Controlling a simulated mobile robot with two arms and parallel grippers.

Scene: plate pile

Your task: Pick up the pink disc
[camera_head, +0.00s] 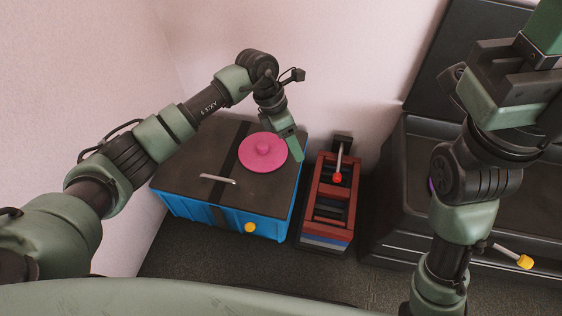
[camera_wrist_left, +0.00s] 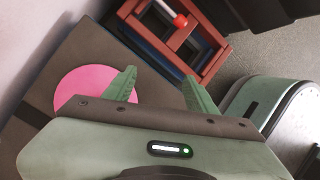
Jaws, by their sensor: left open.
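The pink disc (camera_head: 262,155) lies flat on the dark lid of the blue box, with a small raised knob in its middle. It also shows in the left wrist view (camera_wrist_left: 78,86), partly hidden behind my left gripper. My left gripper (camera_head: 292,150) is at the right edge of the disc in the head view. In the left wrist view its two green fingers (camera_wrist_left: 160,82) are spread apart with nothing between them, and the disc lies to their left. I cannot tell whether a finger touches the disc. My right arm is at the right of the head view, but its fingertips are not visible.
The blue box (camera_head: 203,211) has a metal handle (camera_head: 218,179) on its dark lid. A red rack (camera_head: 331,205) with a red-knobbed lever stands right of it. A black chest (camera_head: 385,225) is further right. A pink wall stands behind and left.

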